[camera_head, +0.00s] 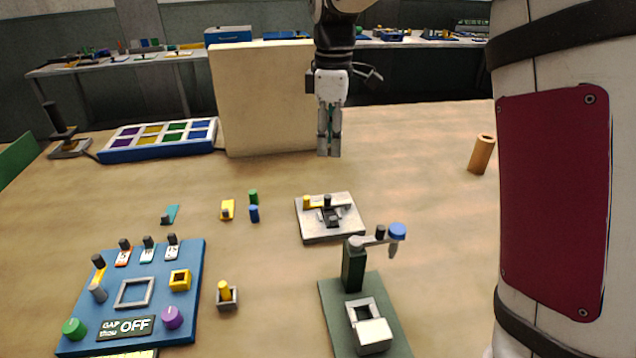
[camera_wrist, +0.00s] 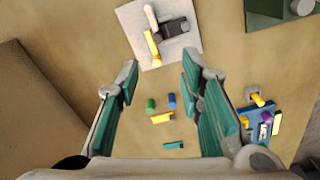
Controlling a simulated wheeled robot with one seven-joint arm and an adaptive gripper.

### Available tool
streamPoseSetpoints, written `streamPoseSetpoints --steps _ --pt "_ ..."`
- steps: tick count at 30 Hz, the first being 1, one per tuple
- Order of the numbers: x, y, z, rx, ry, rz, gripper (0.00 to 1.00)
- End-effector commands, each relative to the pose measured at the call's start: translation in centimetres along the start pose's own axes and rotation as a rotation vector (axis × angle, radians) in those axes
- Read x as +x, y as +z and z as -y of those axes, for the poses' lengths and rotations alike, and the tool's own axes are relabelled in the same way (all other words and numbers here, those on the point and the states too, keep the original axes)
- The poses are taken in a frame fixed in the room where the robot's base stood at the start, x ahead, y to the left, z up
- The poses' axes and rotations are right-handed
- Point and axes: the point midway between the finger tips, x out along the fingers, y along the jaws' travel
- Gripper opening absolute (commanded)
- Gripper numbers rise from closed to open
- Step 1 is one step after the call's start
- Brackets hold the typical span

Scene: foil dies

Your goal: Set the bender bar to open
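A light grey plate fixture (camera_head: 318,232) lies on the table, carrying a yellow piece (camera_head: 314,202) and a dark block (camera_head: 329,215). It looks like the bender, but I cannot tell its bar's setting. In the wrist view the plate (camera_wrist: 182,18) is at the top, with a pale bar ending in a yellow part (camera_wrist: 154,48) beside the dark block (camera_wrist: 174,31). My gripper (camera_head: 329,150) hangs above the table behind the plate, pointing down. In the wrist view my gripper (camera_wrist: 160,62) has its fingers wide apart, with nothing between them.
A green-based press (camera_head: 339,312) with a blue-knobbed lever (camera_head: 397,231) stands in front of the plate. A blue panel (camera_head: 190,300) with knobs is at left. A beige block (camera_head: 262,100) stands behind my gripper. Small coloured pieces (camera_head: 253,214) lie left of the plate.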

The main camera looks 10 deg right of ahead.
Motion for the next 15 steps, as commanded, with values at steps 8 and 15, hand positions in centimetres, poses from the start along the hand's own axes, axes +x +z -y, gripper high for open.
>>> streamPoseSetpoints --steps 8,15 --pt "2.1 -0.4 -0.5 -0.029 -0.010 0.006 0.34" --pt "6.6 -0.3 -0.5 -0.027 -0.011 0.006 0.34"
